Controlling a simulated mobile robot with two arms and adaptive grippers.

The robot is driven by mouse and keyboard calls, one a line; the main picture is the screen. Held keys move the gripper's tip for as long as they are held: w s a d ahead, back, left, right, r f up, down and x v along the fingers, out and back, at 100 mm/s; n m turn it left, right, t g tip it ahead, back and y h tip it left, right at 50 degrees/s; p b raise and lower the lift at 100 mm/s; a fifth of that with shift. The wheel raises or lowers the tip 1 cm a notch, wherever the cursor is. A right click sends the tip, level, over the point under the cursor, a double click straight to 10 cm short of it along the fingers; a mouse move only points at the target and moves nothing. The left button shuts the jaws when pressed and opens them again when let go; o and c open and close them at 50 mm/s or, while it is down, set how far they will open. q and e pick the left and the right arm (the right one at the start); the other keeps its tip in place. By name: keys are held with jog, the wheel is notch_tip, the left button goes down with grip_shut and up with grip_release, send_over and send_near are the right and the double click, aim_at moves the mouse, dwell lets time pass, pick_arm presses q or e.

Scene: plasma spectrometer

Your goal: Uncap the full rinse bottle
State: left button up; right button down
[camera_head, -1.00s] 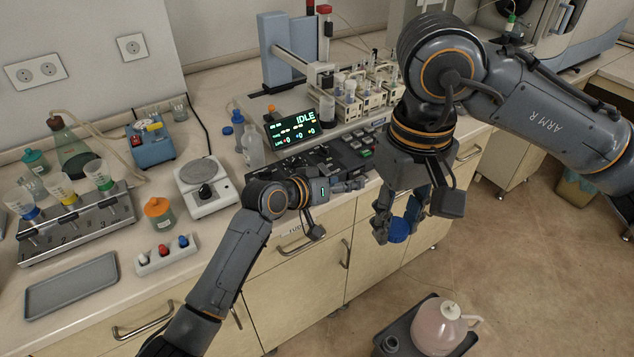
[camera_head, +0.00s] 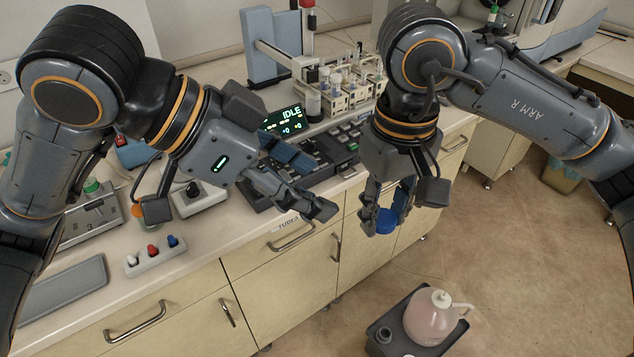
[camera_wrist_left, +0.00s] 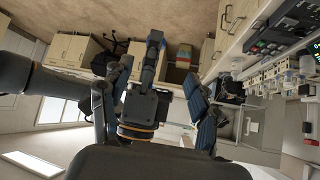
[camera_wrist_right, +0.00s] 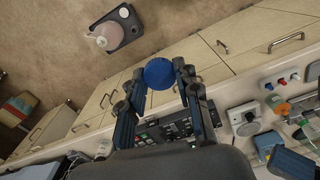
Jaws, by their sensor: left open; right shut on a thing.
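My right gripper (camera_head: 385,216) is shut on a round blue cap-like piece (camera_wrist_right: 159,73) and holds it in the air in front of the bench. No bottle body shows around this piece. My left gripper (camera_head: 312,187) is open and empty, left of the right gripper and pointing toward it. In the left wrist view its fingers (camera_wrist_left: 158,78) stand apart, with my right arm between and beyond them. I cannot make out the full rinse bottle for certain; my left arm covers the bench area left of the display.
The instrument with the IDLE display (camera_head: 285,123) and keypad stands behind the grippers. A pinkish jug (camera_head: 428,318) sits in a dark tray (camera_head: 383,327) on the floor. A rack with red, white and blue pieces (camera_head: 155,257) and a grey tray (camera_head: 62,290) lie left.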

pick_arm(q)
jog(key=x, duration=1.1)
jog(key=shift+d+f, duration=0.25)
jog(key=shift+f, duration=0.1)
jog(key=shift+c, duration=0.2)
jog(key=shift+w, duration=0.1)
jog(key=c, duration=1.2)
jog(key=shift+o, duration=0.2)
jog(key=shift+a, duration=0.1)
pick_arm(e)
jog(key=c, duration=0.9)
grip_release()
jog(key=shift+a, duration=0.1)
pick_arm(q)
jog(key=shift+w, duration=0.1)
pick_arm(e)
jog(key=shift+o, duration=0.2)
jog(key=shift+s, duration=0.1)
